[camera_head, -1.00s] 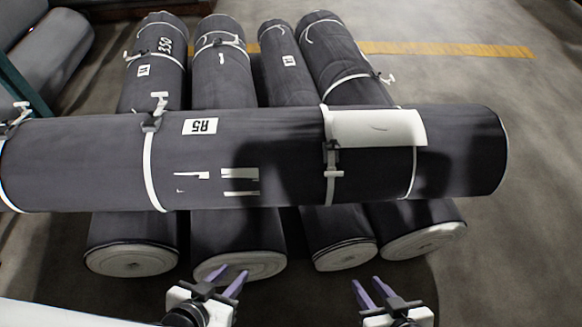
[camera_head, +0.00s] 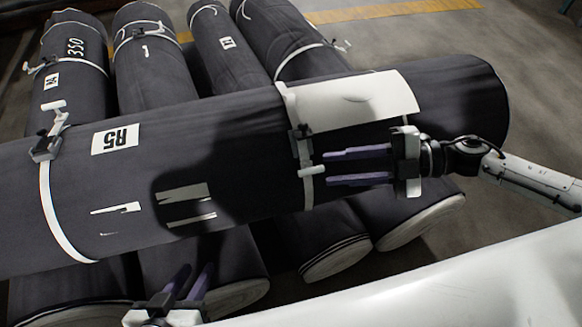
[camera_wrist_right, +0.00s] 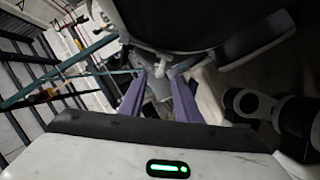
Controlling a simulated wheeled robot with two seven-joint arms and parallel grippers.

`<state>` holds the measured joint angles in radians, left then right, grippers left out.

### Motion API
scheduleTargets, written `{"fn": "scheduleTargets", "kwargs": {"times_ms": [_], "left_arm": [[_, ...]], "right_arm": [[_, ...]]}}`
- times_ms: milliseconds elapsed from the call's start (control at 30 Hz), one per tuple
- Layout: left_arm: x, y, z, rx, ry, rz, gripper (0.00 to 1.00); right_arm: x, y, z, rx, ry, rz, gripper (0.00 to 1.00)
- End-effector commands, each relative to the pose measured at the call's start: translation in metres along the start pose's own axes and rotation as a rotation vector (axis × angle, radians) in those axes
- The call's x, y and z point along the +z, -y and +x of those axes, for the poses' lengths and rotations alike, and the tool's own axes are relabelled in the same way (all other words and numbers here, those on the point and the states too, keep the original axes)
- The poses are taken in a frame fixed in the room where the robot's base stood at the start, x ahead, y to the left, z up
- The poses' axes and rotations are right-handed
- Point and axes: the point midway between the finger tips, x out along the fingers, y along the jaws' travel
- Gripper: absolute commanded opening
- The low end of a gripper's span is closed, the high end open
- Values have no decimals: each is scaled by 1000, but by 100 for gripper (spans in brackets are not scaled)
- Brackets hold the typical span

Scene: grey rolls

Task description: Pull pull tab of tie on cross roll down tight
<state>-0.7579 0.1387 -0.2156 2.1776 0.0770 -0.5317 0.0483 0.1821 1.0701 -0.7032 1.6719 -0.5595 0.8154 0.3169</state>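The dark grey cross roll (camera_head: 240,150) lies across the lower rolls. A white tie (camera_head: 305,185) with a dark buckle runs round it right of centre. The tie's white pull tab (camera_head: 312,171) sticks out below the buckle. My right gripper (camera_head: 327,170) comes in from the right with its two purple fingers apart, its tips just right of the tab and level with it. In the right wrist view the fingers are apart, with a pale piece, seemingly the tab (camera_wrist_right: 158,68), near the tips. My left gripper (camera_head: 197,267) is open and empty at the bottom, in front of the rolls.
A second tie (camera_head: 58,215) with its own buckle and T-shaped tab is at the left of the cross roll. A white sheet (camera_head: 360,100) lies on top, behind my right gripper. Several lower rolls (camera_head: 150,75) lie beneath. Open floor (camera_head: 540,120) is at the right.

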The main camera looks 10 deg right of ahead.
Motion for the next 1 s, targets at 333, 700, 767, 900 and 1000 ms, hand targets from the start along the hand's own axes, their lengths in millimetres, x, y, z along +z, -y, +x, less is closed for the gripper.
{"fn": "scheduleTargets", "kwargs": {"times_ms": [333, 700, 767, 900, 1000], "left_arm": [[8, -1, 3, 5, 14, -6, 31], [-2, -3, 8, 13, 10, 2, 31], [-1, -3, 8, 14, 13, 2, 31], [0, -3, 8, 15, 15, 2, 31], [0, -3, 8, 15, 16, 3, 31]], "right_arm": [[-2, -2, 64, 6, -6, -1, 30], [-2, -2, 96, 5, -2, 0, 30], [-2, -2, 97, 5, -2, 0, 30], [-2, -2, 97, 5, -1, 1, 30], [-2, -2, 97, 5, -2, 1, 18]]}}
